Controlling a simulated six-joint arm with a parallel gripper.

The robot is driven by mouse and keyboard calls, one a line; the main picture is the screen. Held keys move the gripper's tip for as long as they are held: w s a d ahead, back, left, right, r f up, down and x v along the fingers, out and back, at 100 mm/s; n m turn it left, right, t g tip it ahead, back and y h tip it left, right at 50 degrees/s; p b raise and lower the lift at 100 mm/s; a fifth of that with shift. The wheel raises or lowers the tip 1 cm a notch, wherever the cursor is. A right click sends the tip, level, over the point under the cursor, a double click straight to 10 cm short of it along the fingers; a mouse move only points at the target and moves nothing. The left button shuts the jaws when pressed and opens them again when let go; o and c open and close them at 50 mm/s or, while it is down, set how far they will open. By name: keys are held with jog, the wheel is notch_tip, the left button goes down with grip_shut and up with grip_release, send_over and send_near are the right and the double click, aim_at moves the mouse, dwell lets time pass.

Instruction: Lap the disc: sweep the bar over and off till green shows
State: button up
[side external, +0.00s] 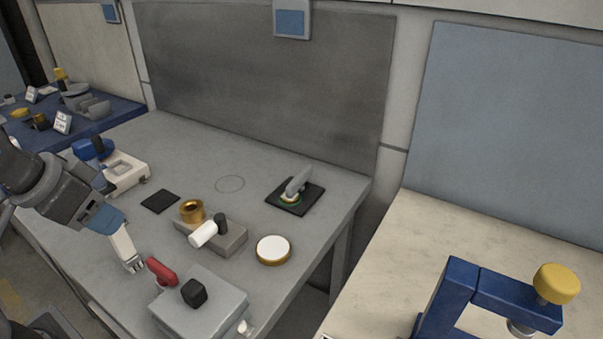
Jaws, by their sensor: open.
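A black square pad (312,203) lies near the right edge of the grey table. On it a light grey bar (299,181) stands tilted over a small pale round piece with a green ring (287,204) at its edge; the bar hides part of it. A white-topped disc with a brass rim (273,250) lies flat near the front right of the table, apart from the pad. I cannot tell which round piece is the task's disc. My gripper (134,267) is open and empty at the front left, beside a red handle (161,271) and away from the bar.
A grey block (232,238) carries a brass ring (192,211), a white cylinder (204,234) and a black knob. A grey box (215,310) with a black knob stands in front. A thin black square (160,201) and a drawn circle (230,184) lie behind. The table's back is clear.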

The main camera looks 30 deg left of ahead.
dwell(0.3)
jog(key=w+r, duration=0.4)
jog(key=w, duration=0.3)
jog(key=g, duration=0.1)
send_over(298, 176)
jog(key=s, duration=0.5)
notch_tip(298, 176, down, 9)
jog(key=shift+n, duration=0.4)
jog(key=x, duration=1.3)
jog(key=shift+r, duration=0.1)
grip_shut()
